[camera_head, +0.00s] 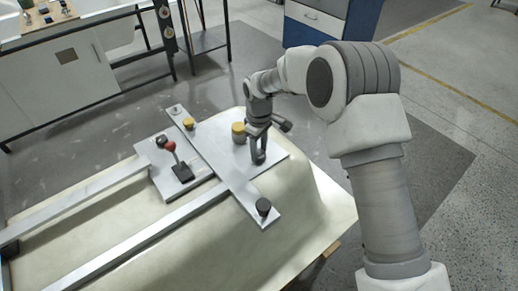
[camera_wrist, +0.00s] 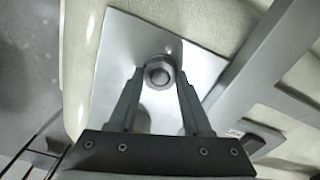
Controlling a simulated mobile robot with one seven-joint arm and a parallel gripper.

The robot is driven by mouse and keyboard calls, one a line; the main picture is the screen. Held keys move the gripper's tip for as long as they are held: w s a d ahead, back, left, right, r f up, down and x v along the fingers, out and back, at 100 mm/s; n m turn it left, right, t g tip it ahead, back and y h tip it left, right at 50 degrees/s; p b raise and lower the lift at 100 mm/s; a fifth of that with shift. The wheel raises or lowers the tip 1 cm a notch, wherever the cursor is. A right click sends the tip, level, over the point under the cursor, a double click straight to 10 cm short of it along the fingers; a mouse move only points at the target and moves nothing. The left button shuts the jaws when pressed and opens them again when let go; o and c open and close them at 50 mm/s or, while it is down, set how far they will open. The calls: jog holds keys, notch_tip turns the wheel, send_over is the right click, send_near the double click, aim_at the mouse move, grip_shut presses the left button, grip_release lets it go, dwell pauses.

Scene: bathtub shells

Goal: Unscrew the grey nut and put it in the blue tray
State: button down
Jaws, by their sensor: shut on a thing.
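The grey nut (camera_wrist: 160,72) sits around a round stud on a bright metal plate (camera_wrist: 122,55) in the wrist view. My gripper (camera_wrist: 159,76) has one fingertip on each side of the nut and is shut on it. In the head view my gripper (camera_head: 258,158) points down at the right part of the metal plate (camera_head: 277,153), and its fingers hide the nut there. I see no blue tray in either view.
A yellow cylinder (camera_head: 239,132) stands close left of my gripper. A flat bar (camera_head: 225,176) crosses the plate, with a black knob (camera_head: 263,206) at its near end. A red-balled lever (camera_head: 169,146) stands further left. A blue cabinet (camera_head: 357,22) is behind.

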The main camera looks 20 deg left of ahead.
jog(key=shift+n, duration=0.4)
jog(key=shift+c, duration=1.3)
grip_release()
jog(key=shift+c, duration=0.8)
jog(key=m+b, duration=0.1)
jog(key=m, duration=1.2)
